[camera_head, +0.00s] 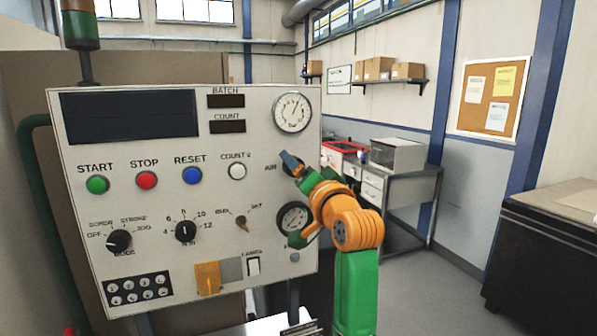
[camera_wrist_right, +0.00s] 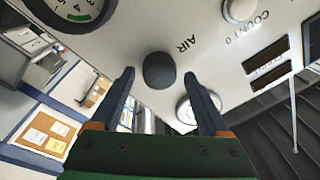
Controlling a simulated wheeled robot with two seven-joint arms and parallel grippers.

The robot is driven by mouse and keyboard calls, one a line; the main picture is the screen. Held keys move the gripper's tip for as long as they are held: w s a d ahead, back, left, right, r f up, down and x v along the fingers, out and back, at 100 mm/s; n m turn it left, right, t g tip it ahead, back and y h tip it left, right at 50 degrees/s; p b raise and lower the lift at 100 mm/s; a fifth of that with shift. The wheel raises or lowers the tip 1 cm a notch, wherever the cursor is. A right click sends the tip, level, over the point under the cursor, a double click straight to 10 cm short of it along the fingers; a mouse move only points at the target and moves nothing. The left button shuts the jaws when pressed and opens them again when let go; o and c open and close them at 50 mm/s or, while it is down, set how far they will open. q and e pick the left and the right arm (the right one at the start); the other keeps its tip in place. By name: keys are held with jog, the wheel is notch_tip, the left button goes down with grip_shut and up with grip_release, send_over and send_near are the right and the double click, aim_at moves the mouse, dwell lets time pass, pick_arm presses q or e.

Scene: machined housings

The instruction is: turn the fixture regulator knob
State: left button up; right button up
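The regulator knob (camera_wrist_right: 158,71) is a dark round knob beside the AIR label on the light control panel (camera_head: 200,255). My right gripper (camera_head: 291,160) is at the panel's right side, in front of this knob, and largely hides it in the head view. In the right wrist view my right gripper (camera_wrist_right: 158,82) is open, with one dark finger on each side of the knob. Gaps show between the fingers and the knob, and nothing is held. My left gripper is not in view.
A pressure gauge (camera_head: 292,112) sits above the knob and another gauge (camera_head: 293,218) below it, close to my arm. The white COUNT 0 button (camera_head: 237,171) is left of the knob. Open floor lies between.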

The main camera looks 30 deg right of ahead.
jog(key=shift+f, duration=0.1)
jog(key=b+v, duration=0.4)
jog(key=v, duration=0.3)
dwell(0.4)
